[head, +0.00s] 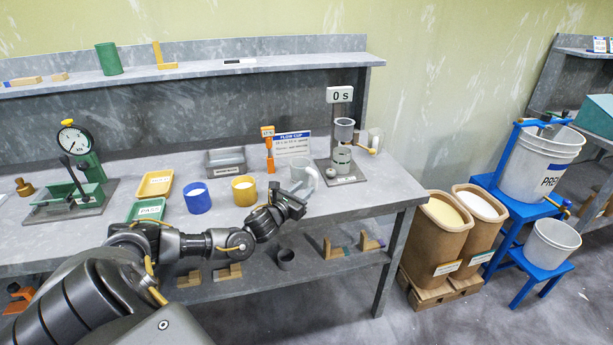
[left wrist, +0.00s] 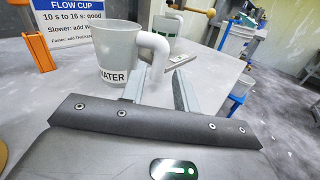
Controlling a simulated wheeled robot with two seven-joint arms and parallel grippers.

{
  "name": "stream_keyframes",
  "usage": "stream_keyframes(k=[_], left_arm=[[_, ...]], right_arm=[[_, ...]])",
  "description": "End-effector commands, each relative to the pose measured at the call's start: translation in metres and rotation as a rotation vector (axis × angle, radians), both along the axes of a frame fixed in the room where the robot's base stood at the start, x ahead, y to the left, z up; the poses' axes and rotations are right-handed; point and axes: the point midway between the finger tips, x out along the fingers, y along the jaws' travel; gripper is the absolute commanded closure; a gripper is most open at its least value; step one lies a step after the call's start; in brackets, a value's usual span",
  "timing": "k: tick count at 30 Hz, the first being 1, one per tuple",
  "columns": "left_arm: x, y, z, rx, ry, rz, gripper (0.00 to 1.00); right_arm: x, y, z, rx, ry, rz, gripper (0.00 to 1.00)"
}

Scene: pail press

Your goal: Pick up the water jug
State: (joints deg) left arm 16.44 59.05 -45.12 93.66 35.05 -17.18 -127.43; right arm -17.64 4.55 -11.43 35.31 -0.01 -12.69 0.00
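The water jug (left wrist: 118,52) is a pale grey cup marked WATER with a white pipe-like handle (left wrist: 156,50) on its right side. It stands on the bench. In the head view the jug (head: 301,170) is just behind my left gripper, which hides its lower part. My left gripper (head: 291,201) is open and empty. In the left wrist view its two fingers (left wrist: 159,89) are apart, and the lower part of the handle shows ahead between them. I cannot tell whether they touch it. My right gripper is not in view.
Right of the jug stands the flow cup stand (head: 342,165) with a timer. Behind it are a sign (head: 291,145) and an orange tool (head: 268,140). Left are a yellow cup (head: 244,191) and a blue cup (head: 196,198). The bench's right end is mostly clear.

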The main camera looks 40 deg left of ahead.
Motion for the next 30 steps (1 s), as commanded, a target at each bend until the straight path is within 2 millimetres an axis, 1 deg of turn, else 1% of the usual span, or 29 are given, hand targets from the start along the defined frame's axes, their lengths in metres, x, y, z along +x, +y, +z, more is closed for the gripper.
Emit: stream_keyframes(k=[1,3,6,8,13,16,20,26,30], left_arm=[[0.003,-0.001,0.001,-0.001,0.000,-0.001,0.70],[0.005,-0.001,0.000,-0.001,0.001,-0.003,0.70],[0.007,-0.001,0.000,-0.001,0.001,-0.003,0.70],[0.012,0.000,0.001,-0.001,0.000,-0.002,0.70],[0.037,0.003,0.001,-0.002,-0.001,-0.002,0.70],[0.050,0.004,-0.001,-0.003,0.000,-0.002,0.70],[0.057,0.005,-0.002,-0.002,0.002,-0.004,0.70],[0.057,0.005,-0.003,-0.001,0.003,-0.005,0.70],[0.057,0.005,-0.003,-0.001,0.003,-0.005,0.87]], right_arm=[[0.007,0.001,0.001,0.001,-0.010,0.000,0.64],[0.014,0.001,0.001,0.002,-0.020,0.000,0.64],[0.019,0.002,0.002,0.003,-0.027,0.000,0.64],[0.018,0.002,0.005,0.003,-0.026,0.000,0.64],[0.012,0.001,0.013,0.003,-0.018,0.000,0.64],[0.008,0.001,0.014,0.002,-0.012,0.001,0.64],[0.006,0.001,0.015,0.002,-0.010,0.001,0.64],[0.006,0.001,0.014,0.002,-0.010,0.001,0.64],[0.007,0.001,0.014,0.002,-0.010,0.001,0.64]])
